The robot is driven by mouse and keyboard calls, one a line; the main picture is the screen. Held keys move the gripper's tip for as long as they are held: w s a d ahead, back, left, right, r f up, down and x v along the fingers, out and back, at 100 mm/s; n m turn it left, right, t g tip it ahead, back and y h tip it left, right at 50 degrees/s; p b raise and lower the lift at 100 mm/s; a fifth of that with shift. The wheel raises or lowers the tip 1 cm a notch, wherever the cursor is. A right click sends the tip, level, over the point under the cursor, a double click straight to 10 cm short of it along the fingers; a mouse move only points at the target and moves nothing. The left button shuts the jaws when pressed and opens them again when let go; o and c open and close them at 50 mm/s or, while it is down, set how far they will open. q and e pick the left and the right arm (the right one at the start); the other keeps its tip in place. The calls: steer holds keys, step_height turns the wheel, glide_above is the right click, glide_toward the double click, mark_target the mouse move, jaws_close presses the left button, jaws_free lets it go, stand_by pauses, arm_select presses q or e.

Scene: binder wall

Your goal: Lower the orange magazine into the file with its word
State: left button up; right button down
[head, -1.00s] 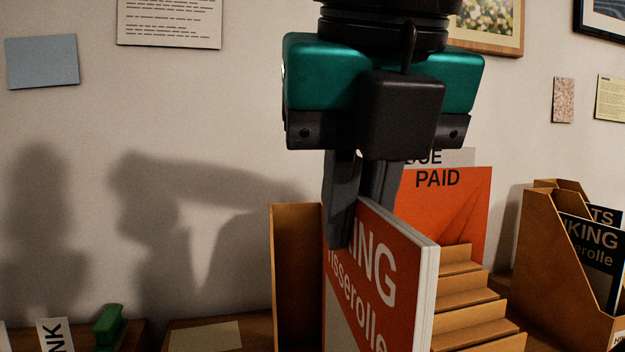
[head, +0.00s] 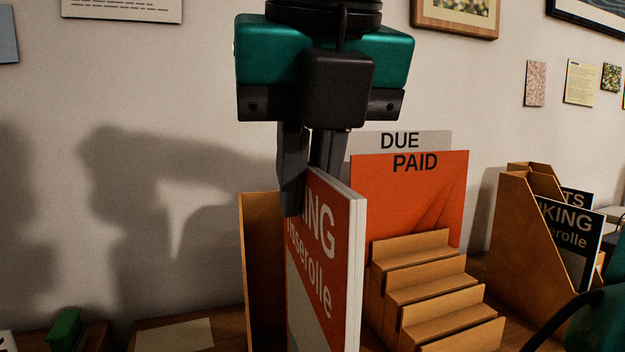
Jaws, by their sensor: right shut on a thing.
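My right gripper (head: 308,205) is shut on the top edge of the orange magazine (head: 316,255), which stands upright below the fingers. Its cover shows parts of white words, "ING" and "isserolle", and its pale page edge faces right. A brown file (head: 262,265) stands right behind the magazine at its left. The magazine hides much of this file, and its lower end is cut off by the frame, so I cannot tell whether it is inside. At the right, another brown file (head: 530,240) holds a black magazine (head: 568,238) reading "KING" and "serolle". My left gripper is not in view.
A stepped wooden sorter (head: 440,295) stands right of the magazine, with an orange "PAID" folder (head: 410,200) and a grey "DUE" folder (head: 400,141) behind it. A green object (head: 64,328) and a pale sheet (head: 175,335) lie at the lower left. The wall is close behind.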

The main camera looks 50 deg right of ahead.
arm_select(q)
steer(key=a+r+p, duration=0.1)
steer(key=p, duration=0.2)
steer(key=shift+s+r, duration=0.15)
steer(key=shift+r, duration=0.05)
arm_select(e)
steer(key=w+d, duration=1)
steer(key=w, duration=0.5)
steer(key=shift+d, duration=0.25)
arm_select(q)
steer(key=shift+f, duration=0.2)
arm_select(e)
steer(key=shift+w+f, duration=0.1)
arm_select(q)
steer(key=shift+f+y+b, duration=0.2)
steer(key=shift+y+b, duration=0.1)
arm_select(e)
steer(key=shift+f, duration=0.15)
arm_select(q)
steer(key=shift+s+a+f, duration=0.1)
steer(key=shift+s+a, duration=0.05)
arm_select(e)
steer(key=shift+f, duration=0.15)
